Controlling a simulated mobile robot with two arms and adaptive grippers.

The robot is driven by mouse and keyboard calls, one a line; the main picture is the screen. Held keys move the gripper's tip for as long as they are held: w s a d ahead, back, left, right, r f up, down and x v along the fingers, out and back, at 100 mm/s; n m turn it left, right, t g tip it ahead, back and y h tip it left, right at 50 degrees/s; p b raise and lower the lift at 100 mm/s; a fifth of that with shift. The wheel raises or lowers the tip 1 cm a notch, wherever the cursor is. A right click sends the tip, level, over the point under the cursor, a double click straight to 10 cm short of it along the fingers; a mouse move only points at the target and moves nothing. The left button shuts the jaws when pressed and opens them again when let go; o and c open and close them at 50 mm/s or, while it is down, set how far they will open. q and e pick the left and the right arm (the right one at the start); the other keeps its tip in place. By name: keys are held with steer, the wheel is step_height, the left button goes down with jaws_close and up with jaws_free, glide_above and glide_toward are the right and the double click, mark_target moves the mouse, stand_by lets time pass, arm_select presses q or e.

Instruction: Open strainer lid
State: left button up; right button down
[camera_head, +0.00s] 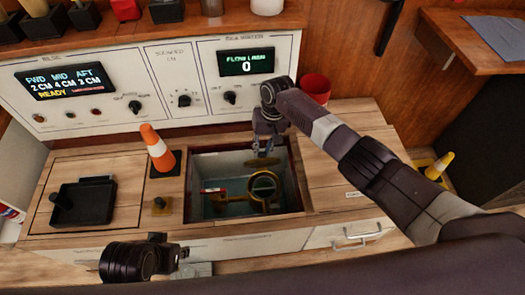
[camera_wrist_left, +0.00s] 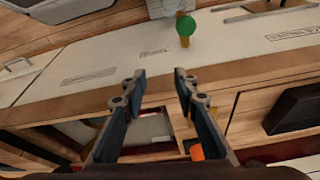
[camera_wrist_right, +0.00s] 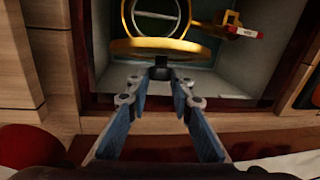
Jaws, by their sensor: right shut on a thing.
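The strainer is a brass-coloured round body (camera_head: 264,186) low in the open bilge well; its open ring (camera_wrist_right: 157,14) also shows in the right wrist view. The strainer lid (camera_head: 262,162) is a brass disc, apart from the ring in the head view and seen nearly edge-on. In the right wrist view the lid (camera_wrist_right: 150,48) has a small black knob (camera_wrist_right: 161,73) between my right fingertips. My right gripper (camera_head: 267,138) is shut on that knob, above the well. My left gripper (camera_wrist_left: 158,76) is open and empty, in front of the counter.
A red-and-white-tagged valve handle (camera_head: 214,190) sits inside the well. A black tray (camera_head: 84,204) lies at left.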

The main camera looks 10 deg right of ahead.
mark_target(262, 159)
arm_select(q)
steer(key=shift+s+a+f, duration=0.1)
steer(key=shift+s+a, duration=0.05)
steer(key=shift+s, duration=0.1)
steer(key=shift+c, duration=0.7)
